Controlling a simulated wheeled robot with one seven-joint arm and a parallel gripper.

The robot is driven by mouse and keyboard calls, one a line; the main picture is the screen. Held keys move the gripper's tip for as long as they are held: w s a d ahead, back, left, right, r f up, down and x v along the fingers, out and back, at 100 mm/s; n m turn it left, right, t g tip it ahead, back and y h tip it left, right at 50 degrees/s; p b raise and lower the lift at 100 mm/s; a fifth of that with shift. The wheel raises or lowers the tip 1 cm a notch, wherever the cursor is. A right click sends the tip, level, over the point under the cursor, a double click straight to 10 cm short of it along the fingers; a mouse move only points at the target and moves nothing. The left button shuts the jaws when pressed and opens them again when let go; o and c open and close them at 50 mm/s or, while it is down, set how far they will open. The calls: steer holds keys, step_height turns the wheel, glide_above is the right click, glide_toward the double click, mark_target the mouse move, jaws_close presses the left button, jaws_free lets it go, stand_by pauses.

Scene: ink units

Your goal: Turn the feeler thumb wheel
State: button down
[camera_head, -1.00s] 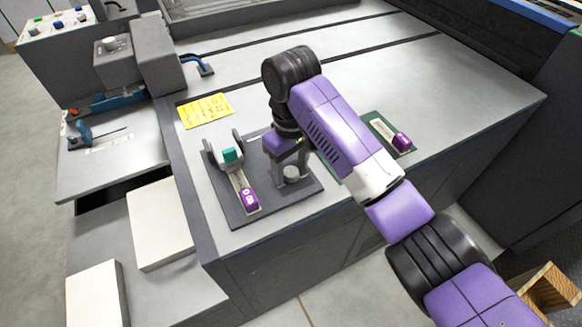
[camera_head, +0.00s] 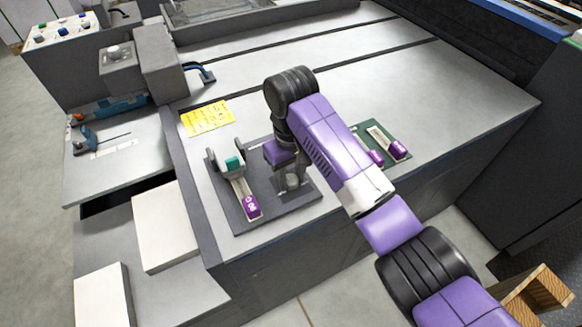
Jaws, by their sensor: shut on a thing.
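A dark plate (camera_head: 234,210) lies on the grey machine top. On the plate's left part stands a grey bracket with a teal block (camera_head: 234,163) and a pale strip ending in a purple piece (camera_head: 251,207).
A green plate (camera_head: 411,139) with purple pieces (camera_head: 398,150) lies right of my arm, partly hidden by it. A yellow note (camera_head: 207,117) lies behind the dark plate. White blocks (camera_head: 164,226) stand at the lower left. The machine top behind is clear.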

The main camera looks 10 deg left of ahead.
mark_target(291, 179)
steer(key=shift+a+r+m+p, duration=0.1)
steer(key=shift+r+m+p, duration=0.2)
steer(key=shift+m+p, duration=0.45)
steer(key=shift+f+m+p, duration=0.2)
steer(key=shift+m+p, duration=0.15)
steer(key=c, duration=0.9)
jaws_free()
steer(key=shift+c, duration=0.2)
steer(key=shift+r, duration=3.85)
